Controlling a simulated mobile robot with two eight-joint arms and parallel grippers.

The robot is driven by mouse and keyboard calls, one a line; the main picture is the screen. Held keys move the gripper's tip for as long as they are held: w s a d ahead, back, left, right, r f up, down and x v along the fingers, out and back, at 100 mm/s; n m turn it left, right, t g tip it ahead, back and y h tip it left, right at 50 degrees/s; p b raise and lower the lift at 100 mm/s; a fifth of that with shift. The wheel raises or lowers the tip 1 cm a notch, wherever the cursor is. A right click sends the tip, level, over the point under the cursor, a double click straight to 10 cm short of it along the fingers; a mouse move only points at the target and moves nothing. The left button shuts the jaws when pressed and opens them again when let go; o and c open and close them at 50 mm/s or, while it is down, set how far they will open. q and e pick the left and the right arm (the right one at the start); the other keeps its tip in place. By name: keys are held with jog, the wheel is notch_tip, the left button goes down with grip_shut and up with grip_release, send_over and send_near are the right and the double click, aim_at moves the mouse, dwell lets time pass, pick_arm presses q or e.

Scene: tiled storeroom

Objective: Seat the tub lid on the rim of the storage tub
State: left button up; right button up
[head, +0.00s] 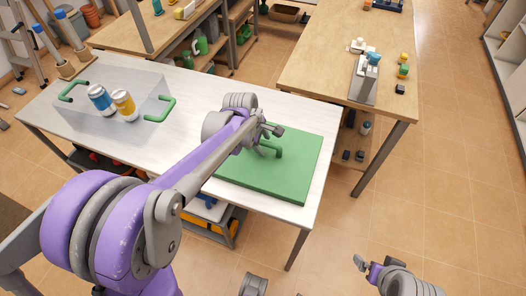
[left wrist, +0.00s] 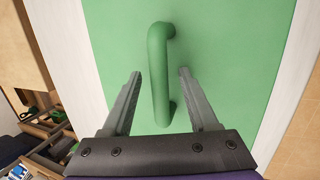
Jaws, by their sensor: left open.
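The green tub lid (head: 300,178) lies flat on the white table, near its right end. Its green bar handle (left wrist: 158,75) stands up from the middle. The clear storage tub (head: 80,112) with green end handles stands on the table's left part, open at the top. My left gripper (head: 272,130) is over the lid. In the left wrist view its open fingers (left wrist: 161,73) are on either side of the handle, apart from it. My right gripper (head: 367,268) is at the lower right, over the floor.
The white table (head: 190,85) is bare between tub and lid. A wooden table (head: 335,35) with small items stands at the back right, another (head: 125,35) at the back left. Shelves with items lie below. Tiled floor (head: 440,170) is open on the right.

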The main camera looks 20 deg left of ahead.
pick_arm(q)
jog(key=shift+f, duration=0.2)
dwell(0.6)
grip_shut()
dwell(0.4)
